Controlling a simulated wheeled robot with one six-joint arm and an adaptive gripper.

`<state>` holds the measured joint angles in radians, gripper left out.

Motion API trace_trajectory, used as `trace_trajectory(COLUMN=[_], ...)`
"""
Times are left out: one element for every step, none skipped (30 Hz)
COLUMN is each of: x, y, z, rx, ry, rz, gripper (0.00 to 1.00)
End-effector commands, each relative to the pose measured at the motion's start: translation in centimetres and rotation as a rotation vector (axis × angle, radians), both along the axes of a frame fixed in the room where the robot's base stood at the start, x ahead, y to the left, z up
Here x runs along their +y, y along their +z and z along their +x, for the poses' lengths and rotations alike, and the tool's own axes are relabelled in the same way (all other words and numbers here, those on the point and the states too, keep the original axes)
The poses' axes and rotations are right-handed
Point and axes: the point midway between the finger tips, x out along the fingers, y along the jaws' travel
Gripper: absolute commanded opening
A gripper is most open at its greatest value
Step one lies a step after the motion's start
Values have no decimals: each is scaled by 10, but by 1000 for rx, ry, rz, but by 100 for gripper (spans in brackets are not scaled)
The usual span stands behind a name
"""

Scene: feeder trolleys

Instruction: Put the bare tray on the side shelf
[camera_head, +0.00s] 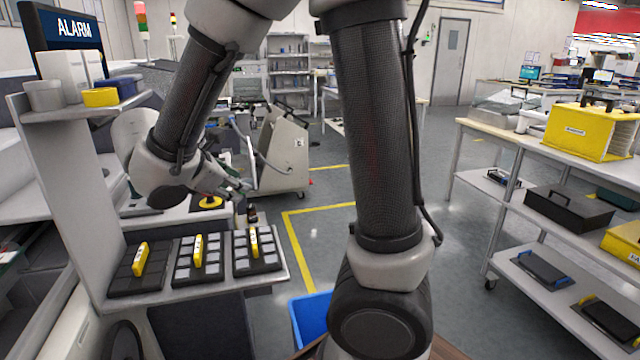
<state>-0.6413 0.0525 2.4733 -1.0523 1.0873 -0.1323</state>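Three black trays with upright yellow handles stand in a row on a light grey shelf (190,306) at the lower left. The left tray (122,284) shows only dark cells and looks bare. The middle tray (184,273) and the right tray (270,262) carry several pale grey pieces. My gripper (242,188) is beyond and above the trays, apart from them. It is small and partly merged with the background, so its fingers are unclear. Which surface is the side shelf cannot be told for certain.
A narrow upper shelf (92,111) at the left holds a yellow bin (100,97) and other containers. A blue bin (310,318) stands on the floor at bottom centre. A multi-level trolley (560,232) with cases stands at the right. Floor between is open.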

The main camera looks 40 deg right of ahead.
Motion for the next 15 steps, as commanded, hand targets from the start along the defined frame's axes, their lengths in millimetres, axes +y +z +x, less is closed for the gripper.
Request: trace_trajectory(x=[-39,-56,-76,-88,-98,-107,-112,-115,-116,-116,-114,-112,-110,-108,-105], y=[15,20,24,27,29,32,34,35,37,38,40,41,43,44,46], z=[-22,-37,-58,-74,-91,-111,-125,-138,-153,-163,-171,-180,-186,-190,-195], rx=[-47,-73,-108,-137,-167,-210,-241,-274,-315,-345,-374,-408,-430,-449,-470], ry=[-169,-265,-390,-482,-571,-681,-760,-832,-918,-974,-1025,-1082,-1117,-1146,-1178], rz=[121,195,293,369,445,547,622,695,786,851,912,984,1031,1073,1120], gripper=[33,33,33,33,33,33,33,33,33,33,33,33,33,33,33])
